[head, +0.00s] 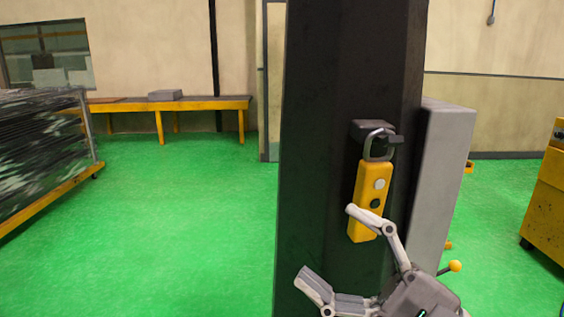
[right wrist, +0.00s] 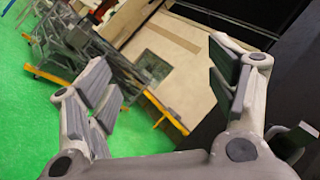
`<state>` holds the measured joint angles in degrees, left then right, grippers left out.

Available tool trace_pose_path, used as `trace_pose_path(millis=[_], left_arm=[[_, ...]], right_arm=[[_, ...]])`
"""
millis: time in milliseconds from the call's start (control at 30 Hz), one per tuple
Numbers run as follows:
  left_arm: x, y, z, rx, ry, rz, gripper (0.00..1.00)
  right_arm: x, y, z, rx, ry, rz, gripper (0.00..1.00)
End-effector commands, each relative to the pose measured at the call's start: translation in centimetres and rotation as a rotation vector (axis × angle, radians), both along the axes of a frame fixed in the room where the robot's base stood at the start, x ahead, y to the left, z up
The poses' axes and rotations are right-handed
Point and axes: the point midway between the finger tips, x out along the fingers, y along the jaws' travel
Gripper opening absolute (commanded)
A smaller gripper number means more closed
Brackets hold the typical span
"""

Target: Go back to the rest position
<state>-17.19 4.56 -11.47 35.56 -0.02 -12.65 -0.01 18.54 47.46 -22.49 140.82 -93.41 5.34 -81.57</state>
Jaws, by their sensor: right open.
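My right gripper (head: 332,248) is at the bottom right of the head view, its two fingers spread wide with nothing between them. In the right wrist view the gripper (right wrist: 165,72) is also open and empty, with both finger pads showing. In the head view one fingertip overlaps the lower part of a yellow pendant control (head: 373,190). I cannot tell whether they touch. The pendant has a white and a black button and hangs by its metal loop from a hook on a dark column (head: 325,110). My left gripper is not in view.
A grey panel (head: 441,180) stands right of the column. A cart with a dark, wrapped-looking load (head: 40,145) is at the left. A yellow bench (head: 205,104) stands along the back wall, and a yellow cabinet (head: 548,205) at the right. The green floor (head: 180,230) between is clear.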

Motion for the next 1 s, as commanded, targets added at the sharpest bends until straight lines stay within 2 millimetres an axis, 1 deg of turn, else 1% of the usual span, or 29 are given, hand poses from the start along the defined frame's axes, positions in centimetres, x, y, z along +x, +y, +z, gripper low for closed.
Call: trace_pose_path(millis=[33,67,100,133,167,200,267,300,367,400,467,500,567,600,667,700,767,800,833,867,900,967,1000], left_arm=[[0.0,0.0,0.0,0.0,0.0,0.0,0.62],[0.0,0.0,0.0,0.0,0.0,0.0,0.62],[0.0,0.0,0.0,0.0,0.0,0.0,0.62],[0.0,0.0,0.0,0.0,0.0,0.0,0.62],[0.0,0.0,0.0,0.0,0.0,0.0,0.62],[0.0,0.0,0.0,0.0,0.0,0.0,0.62],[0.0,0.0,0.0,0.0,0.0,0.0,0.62],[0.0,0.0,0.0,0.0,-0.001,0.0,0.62],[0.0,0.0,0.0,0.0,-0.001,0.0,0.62],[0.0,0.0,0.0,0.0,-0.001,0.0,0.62],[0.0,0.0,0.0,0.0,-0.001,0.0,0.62],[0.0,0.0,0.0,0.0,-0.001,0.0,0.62],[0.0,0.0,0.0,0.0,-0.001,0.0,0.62],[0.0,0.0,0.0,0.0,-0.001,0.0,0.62],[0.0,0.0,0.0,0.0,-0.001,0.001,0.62],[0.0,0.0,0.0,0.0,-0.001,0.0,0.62],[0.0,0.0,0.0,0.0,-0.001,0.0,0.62],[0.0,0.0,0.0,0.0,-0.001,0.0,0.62],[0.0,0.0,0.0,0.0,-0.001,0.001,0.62],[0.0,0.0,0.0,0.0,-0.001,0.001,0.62],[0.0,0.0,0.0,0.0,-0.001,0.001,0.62],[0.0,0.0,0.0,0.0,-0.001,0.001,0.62],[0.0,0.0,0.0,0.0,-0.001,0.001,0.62]], right_arm=[[0.4,-1.4,0.7,0.21,0.149,0.051,0.78],[0.8,-2.4,1.1,0.34,0.239,0.08,0.78],[1.6,-4.1,1.2,0.518,0.359,0.117,0.78],[2.3,-5.5,1.0,0.652,0.444,0.141,0.78],[3.1,-7.0,0.6,0.786,0.53,0.162,0.78],[4.2,-9.0,-0.5,0.969,0.64,0.187,0.78],[5.7,-12.0,-3.1,1.247,0.794,0.213,0.78],[6.5,-13.9,-5.4,1.435,0.887,0.222,0.78],[7.3,-16.2,-9.3,1.702,1.003,0.224,0.78],[7.5,-17.5,-12.1,1.871,1.064,0.216,0.78],[7.3,-18.9,-16.5,2.115,1.138,0.193,0.78],[6.8,-19.6,-19.5,2.275,1.173,0.171,0.78],[5.6,-20.2,-23.9,2.509,1.207,0.125,0.78],[4.5,-20.3,-26.8,2.662,1.218,0.084,0.78],[2.5,-20.2,-30.9,2.884,1.212,0.01,0.78],[1.0,-19.9,-33.3,-2.821,-1.115,0.042,0.78],[-1.4,-19.2,-36.5,-2.696,-0.966,0.115,0.78],[-3.1,-18.7,-38.3,-2.621,-0.875,0.16,0.78],[-4.4,-18.2,-39.5,-2.566,-0.81,0.194,0.78],[-5.6,-17.7,-40.6,-2.515,-0.751,0.224,0.78],[-7.3,-17.0,-41.9,-2.447,-0.674,0.263,0.78],[-9.8,-16.0,-43.5,-2.35,-0.565,0.321,0.78],[-11.4,-15.2,-44.4,-2.289,-0.495,0.356,0.78]])
